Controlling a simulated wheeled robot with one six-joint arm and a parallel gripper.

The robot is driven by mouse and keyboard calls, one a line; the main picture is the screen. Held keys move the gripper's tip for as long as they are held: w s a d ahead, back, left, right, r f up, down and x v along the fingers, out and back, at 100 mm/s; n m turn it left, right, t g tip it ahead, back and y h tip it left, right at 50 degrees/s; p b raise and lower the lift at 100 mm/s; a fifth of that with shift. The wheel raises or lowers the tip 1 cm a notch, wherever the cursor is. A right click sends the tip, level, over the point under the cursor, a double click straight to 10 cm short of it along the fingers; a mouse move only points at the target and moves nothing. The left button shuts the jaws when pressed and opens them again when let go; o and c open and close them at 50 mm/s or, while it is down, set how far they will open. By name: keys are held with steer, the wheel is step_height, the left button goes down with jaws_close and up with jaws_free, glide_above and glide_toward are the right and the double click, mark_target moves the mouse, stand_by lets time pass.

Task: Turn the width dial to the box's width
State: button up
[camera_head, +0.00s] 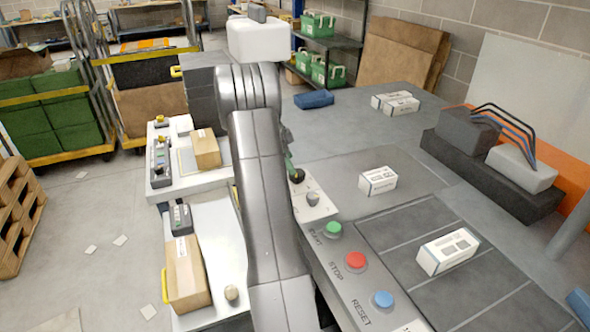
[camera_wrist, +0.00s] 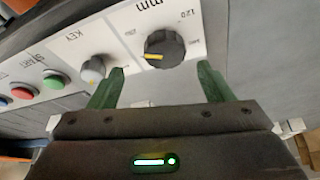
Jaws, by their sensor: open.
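The width dial (camera_wrist: 165,48) is a dark ribbed knob on a white plate, marked "mm" and "120". Its yellow pointer faces left in the wrist view. My gripper (camera_wrist: 161,68) is open, its two green fingers apart on either side of the dial's near side, with nothing between them. I cannot tell if they touch it. In the head view the dial (camera_head: 297,176) is partly hidden by my arm and a green finger. White printed boxes lie on the grey surface: one in the middle (camera_head: 378,181), one nearer (camera_head: 447,251), and more at the back (camera_head: 396,103).
A grey KEY knob (camera_wrist: 93,69) is beside the dial. Green START (camera_head: 333,230), red STOP (camera_head: 355,260) and blue RESET (camera_head: 382,300) buttons line the panel. Cardboard boxes (camera_head: 206,149) stand left of my arm. A dark machine block (camera_head: 490,170) with cables is at right.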

mark_target(297, 177)
steer(key=x, duration=0.4)
steer(key=shift+w+d+f, duration=0.1)
steer(key=shift+w+d, duration=0.05)
steer(key=shift+w, duration=0.25)
steer(key=shift+d+f+p, duration=0.2)
steer(key=shift+f+p, duration=0.1)
steer(key=shift+f, duration=0.3)
steer(key=c, duration=1)
